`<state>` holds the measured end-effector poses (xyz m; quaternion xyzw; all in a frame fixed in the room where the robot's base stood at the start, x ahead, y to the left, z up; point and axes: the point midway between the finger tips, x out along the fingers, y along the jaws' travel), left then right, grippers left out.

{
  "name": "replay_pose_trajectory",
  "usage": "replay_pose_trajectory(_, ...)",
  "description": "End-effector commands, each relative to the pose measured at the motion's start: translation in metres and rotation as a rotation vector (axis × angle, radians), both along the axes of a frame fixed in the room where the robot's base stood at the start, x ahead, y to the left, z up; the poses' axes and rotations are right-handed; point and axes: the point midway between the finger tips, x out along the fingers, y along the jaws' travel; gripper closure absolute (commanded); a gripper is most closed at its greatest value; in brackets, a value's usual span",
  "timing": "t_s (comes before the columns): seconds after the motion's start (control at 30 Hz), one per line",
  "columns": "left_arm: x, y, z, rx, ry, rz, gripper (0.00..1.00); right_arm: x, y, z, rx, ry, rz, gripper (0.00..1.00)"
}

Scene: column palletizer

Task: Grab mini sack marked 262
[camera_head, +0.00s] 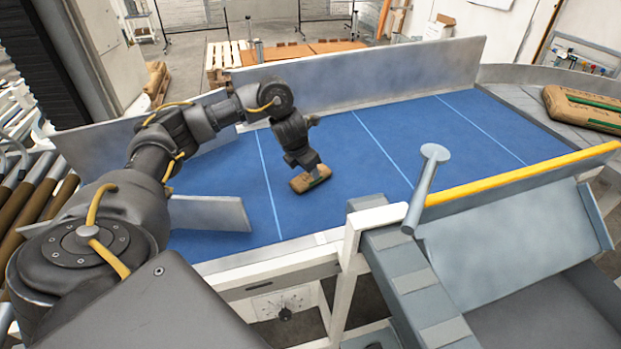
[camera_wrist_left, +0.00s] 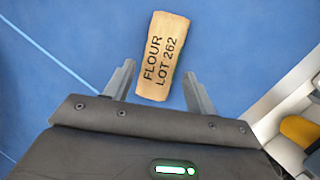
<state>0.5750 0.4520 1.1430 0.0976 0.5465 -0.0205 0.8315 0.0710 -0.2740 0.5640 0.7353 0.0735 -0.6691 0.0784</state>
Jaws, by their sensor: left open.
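The mini sack marked 262 (camera_head: 309,179) is a small brown sack lying on the blue conveyor belt. In the left wrist view the sack (camera_wrist_left: 161,55) shows the print "FLOUR LOT 262". My left gripper (camera_head: 308,168) is directly above the sack in the head view. In the wrist view the left gripper (camera_wrist_left: 158,85) is open, with one finger on each side of the sack's near end and a gap on both sides. Most of the sack extends beyond the fingertips. My right gripper is not in view.
The blue belt (camera_head: 400,140) is otherwise clear around the sack. Grey guard walls (camera_head: 390,75) run along its far side. A yellow rail (camera_head: 520,175) and a grey post (camera_head: 425,185) stand at the near right. A larger brown sack (camera_head: 585,108) lies on rollers at the far right.

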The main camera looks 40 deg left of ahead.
Motion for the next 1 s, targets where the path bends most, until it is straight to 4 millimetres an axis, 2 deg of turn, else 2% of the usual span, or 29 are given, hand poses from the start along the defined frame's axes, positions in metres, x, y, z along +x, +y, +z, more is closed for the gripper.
replay_pose_trajectory(0.17, 0.001, 0.000, -0.005, -0.001, 0.002, 0.000, 0.44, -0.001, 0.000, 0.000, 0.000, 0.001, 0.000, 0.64)
replay_pose_trajectory(0.4, 0.010, 0.001, -0.033, -0.005, 0.005, 0.003, 0.44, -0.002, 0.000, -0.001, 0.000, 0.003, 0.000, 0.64)
replay_pose_trajectory(0.6, 0.018, 0.002, -0.046, -0.003, 0.001, 0.001, 0.44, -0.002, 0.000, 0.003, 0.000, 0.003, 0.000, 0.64)
replay_pose_trajectory(0.87, 0.019, 0.003, -0.048, -0.001, -0.001, 0.001, 0.44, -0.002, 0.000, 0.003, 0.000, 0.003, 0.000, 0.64)
replay_pose_trajectory(0.9, 0.019, 0.003, -0.048, 0.000, -0.001, 0.000, 0.46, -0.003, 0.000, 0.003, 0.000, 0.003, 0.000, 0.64)
replay_pose_trajectory(1.0, 0.019, 0.003, -0.048, 0.000, -0.001, 0.000, 0.59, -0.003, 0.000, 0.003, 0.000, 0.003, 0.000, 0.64)
